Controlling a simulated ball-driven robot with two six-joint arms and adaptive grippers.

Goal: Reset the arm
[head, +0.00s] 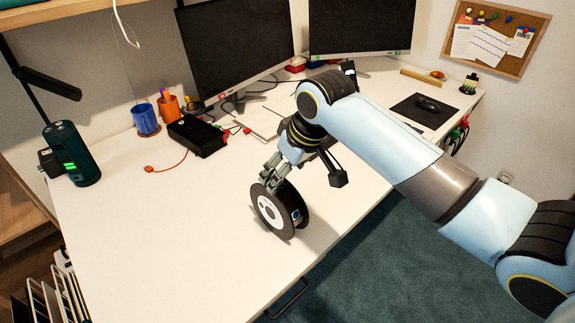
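My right arm comes in from the right and reaches over the white desk. Its gripper (271,182) points down at the top of a dark spool (254,208) with a pale hub. The fingertips meet or overlap the spool's upper rim; I cannot tell whether they are closed on it. The spool is upright and slightly tilted, at or just above the desktop near the front edge. My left gripper is not in view.
The white desk (150,225) is clear at the front left. A dark green cylinder (72,153), a blue cup (145,119), an orange cup (170,110) and a black box (197,135) stand behind. Two monitors (235,45) are at the back. A mouse (428,104) lies at right.

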